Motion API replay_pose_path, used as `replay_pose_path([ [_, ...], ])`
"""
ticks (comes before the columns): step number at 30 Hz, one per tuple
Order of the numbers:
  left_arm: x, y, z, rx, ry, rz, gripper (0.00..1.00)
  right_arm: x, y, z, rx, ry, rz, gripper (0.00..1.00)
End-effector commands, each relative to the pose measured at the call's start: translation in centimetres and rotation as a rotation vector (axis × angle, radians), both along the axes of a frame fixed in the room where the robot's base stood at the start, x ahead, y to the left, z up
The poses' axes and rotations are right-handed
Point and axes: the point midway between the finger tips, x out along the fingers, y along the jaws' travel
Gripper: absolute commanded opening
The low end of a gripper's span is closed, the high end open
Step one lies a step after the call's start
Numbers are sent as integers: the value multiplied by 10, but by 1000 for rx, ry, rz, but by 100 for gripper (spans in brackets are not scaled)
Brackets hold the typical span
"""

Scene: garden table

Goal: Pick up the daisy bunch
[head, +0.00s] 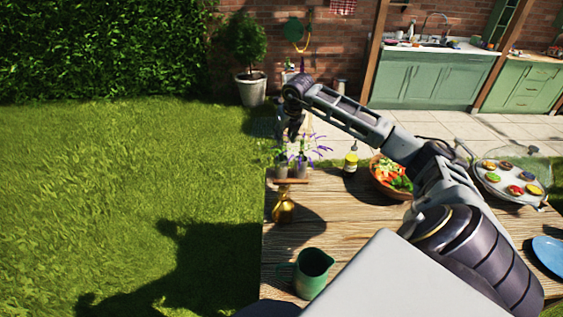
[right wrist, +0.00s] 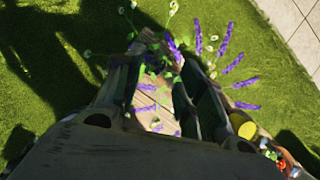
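The daisy bunch (head: 277,154), with small pale heads and green leaves, seems to be the left of two plants at the table's far left corner. In the right wrist view, small white flower heads (right wrist: 173,8) show at the top. Purple lavender (head: 316,147) is beside it and fans out in the right wrist view (right wrist: 227,40). My right gripper (head: 292,131) points down just above the flowers. In the right wrist view its fingers (right wrist: 160,65) are apart, with table and some blossoms visible beyond. Which stems lie between them is unclear. My left gripper is not in view.
The wooden table (head: 335,235) also holds a yellow bottle (head: 351,161), a salad bowl (head: 386,178), a brass sprayer (head: 284,207), a green pitcher (head: 313,272), a food tray (head: 492,188) and a blue plate (head: 549,250). Lawn lies left of the table.

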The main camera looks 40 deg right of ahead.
Motion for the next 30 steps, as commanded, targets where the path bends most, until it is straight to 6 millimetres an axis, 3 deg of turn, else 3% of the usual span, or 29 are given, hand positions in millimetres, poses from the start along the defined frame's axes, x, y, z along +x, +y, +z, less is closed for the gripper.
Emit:
replay_pose_path([
  [9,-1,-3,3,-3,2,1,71,13,-4,-33,1,2,0,38],
  [19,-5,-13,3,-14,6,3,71,15,-4,-38,0,0,1,38],
  [30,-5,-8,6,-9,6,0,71,19,-3,-48,2,2,-1,38],
])
